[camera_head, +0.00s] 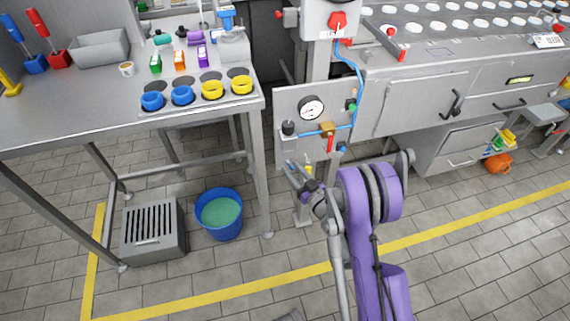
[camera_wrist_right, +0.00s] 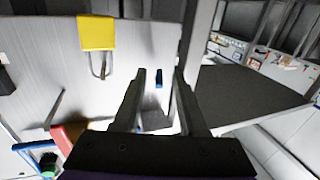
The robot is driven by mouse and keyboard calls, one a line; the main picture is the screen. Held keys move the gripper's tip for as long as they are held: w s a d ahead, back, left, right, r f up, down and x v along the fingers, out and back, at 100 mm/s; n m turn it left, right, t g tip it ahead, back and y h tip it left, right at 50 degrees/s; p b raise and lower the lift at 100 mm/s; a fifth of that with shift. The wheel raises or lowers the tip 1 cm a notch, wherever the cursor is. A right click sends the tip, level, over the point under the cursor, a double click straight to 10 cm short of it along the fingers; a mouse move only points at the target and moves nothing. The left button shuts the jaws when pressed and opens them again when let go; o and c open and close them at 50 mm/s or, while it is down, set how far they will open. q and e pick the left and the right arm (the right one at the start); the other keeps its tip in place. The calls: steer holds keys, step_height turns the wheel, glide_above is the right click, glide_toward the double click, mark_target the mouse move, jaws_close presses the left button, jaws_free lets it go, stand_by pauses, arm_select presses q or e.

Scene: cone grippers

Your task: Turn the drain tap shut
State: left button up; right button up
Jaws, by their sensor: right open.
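A brass valve (camera_head: 327,128) sits on the blue pipe low on the grey panel (camera_head: 290,105), with a red lever (camera_head: 330,144) hanging down from it. I take this valve as the drain tap, though no label is readable. In the right wrist view a red part (camera_wrist_right: 70,138), likely the lever, shows at lower left, partly hidden by my gripper body. My right gripper (camera_head: 299,175) is at the panel's lower edge, below and left of the lever. Its fingers (camera_wrist_right: 160,72) are apart with nothing clearly held. A small blue part (camera_wrist_right: 158,77) shows between them. My left gripper is out of view.
A round gauge (camera_head: 311,108) and a green button (camera_head: 352,105) are on the panel. A steel table (camera_head: 60,115) stands left; a blue bucket (camera_head: 220,232) and slatted grey box (camera_head: 152,230) are on the floor. The front floor is mostly clear.

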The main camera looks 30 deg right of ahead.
steer(key=shift+w, duration=0.2)
steer(key=shift+c, duration=0.2)
jaws_close()
